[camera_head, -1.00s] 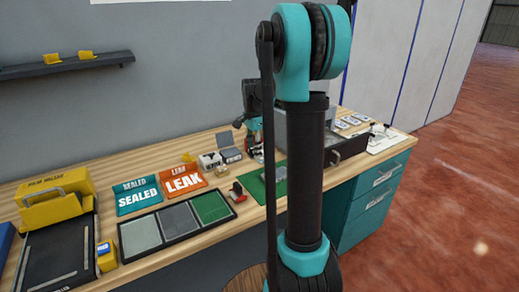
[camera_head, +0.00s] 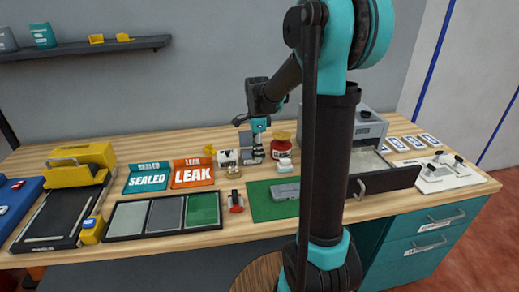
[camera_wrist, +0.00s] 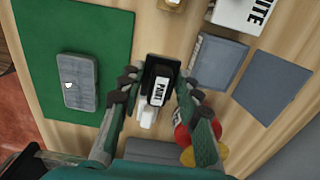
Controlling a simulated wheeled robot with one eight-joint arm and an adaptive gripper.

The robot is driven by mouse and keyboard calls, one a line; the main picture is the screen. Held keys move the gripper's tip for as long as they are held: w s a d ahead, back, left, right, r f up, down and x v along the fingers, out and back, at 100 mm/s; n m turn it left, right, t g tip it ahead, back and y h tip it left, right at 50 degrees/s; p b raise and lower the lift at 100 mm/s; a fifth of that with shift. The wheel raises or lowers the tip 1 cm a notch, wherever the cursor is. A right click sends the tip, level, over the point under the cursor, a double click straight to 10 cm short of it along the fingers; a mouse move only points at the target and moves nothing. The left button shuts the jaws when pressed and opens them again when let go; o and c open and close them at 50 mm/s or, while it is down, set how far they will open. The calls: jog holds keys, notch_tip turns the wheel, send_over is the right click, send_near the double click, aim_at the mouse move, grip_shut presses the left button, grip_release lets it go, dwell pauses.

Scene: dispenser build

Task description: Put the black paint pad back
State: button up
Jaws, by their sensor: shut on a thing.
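The black paint pad (camera_wrist: 160,82), a small dark block with a white label, sits between my fingers in the wrist view. My gripper (camera_wrist: 159,86) is shut on it. In the camera_head view my gripper (camera_head: 256,140) is low over the back of the workbench, beside a grey plate (camera_head: 250,144); the pad is too small to make out there. A small white block (camera_wrist: 147,112) shows just below the pad in the wrist view, partly hidden. I cannot tell whether the pad touches the bench.
A green mat (camera_wrist: 65,30) with a grey case (camera_wrist: 80,82) lies to the left in the wrist view. Two grey plates (camera_wrist: 270,87) and a white lettered box (camera_wrist: 243,12) are on the right. A red pot (camera_head: 284,136) stands close by. An open drawer (camera_head: 388,180) juts out at the right.

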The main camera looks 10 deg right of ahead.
aim_at(257, 173)
jog(key=shift+f, duration=3.15)
jog(key=shift+f, duration=0.55)
jog(key=o, duration=1.3)
jog(key=shift+o, duration=0.5)
jog(key=o, duration=0.5)
jog(key=shift+o, duration=0.2)
jog(key=shift+r, duration=4)
